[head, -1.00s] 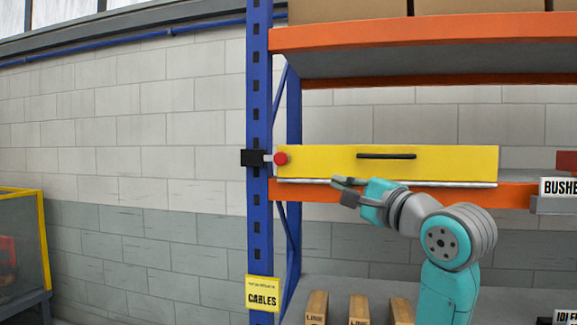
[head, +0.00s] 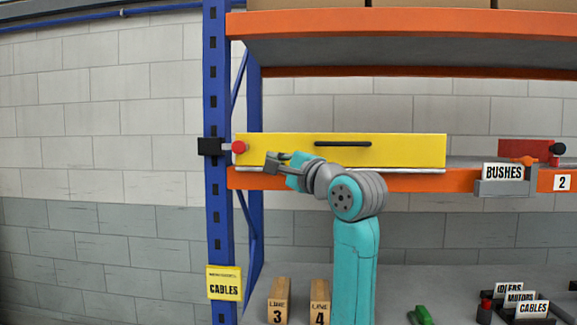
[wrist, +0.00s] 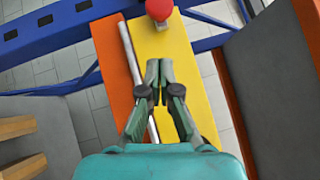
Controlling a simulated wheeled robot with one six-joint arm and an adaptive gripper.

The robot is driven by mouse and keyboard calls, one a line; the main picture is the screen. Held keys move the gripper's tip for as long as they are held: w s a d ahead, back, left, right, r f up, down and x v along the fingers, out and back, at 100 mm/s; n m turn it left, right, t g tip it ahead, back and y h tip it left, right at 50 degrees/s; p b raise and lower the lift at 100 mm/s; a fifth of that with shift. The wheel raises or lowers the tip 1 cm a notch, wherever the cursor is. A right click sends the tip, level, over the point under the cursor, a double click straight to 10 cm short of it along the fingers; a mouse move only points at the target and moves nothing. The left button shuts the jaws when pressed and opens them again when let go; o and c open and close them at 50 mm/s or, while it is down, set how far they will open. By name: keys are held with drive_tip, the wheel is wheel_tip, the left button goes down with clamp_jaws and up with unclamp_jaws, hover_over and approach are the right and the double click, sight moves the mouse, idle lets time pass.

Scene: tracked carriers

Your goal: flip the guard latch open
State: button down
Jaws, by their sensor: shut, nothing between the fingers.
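The guard latch is at the left end of the yellow guard panel (head: 400,150), with a black block (head: 208,147) on the blue post and a round red knob (head: 239,147) over the panel's left end. The knob also shows at the top of the wrist view (wrist: 159,9), on a light bar. My gripper (head: 273,161) is shut and empty in front of the lower left part of the panel, right of and slightly below the knob. In the wrist view my fingertips (wrist: 159,64) point toward the knob, with a gap between. The panel carries a black handle (head: 343,144).
The blue rack post (head: 218,220) stands left of the panel. An orange beam (head: 410,182) and a light rail (head: 400,170) run along below it. A BUSHES bin (head: 502,187) sits to the right. Wooden blocks (head: 279,300) stand on the lower shelf. Open space lies before the panel.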

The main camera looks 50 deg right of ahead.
sight(233, 151)
drive_tip(key=shift+w+a+r, duration=0.25)
drive_tip(key=shift+w+a, duration=0.1)
drive_tip(key=shift+w, duration=0.4)
drive_tip(key=shift+w+a+r, duration=0.2)
drive_tip(key=shift+w+a, duration=0.15)
drive_tip(key=shift+w, duration=0.45)
drive_tip(key=shift+w+a+r, duration=0.25)
drive_tip(key=shift+w+a, duration=0.1)
drive_tip(key=shift+w, duration=0.4)
drive_tip(key=shift+w+a, duration=0.7)
drive_tip(key=shift+w, duration=0.2)
drive_tip(key=shift+w+a, duration=0.7)
drive_tip(key=shift+w, duration=0.15)
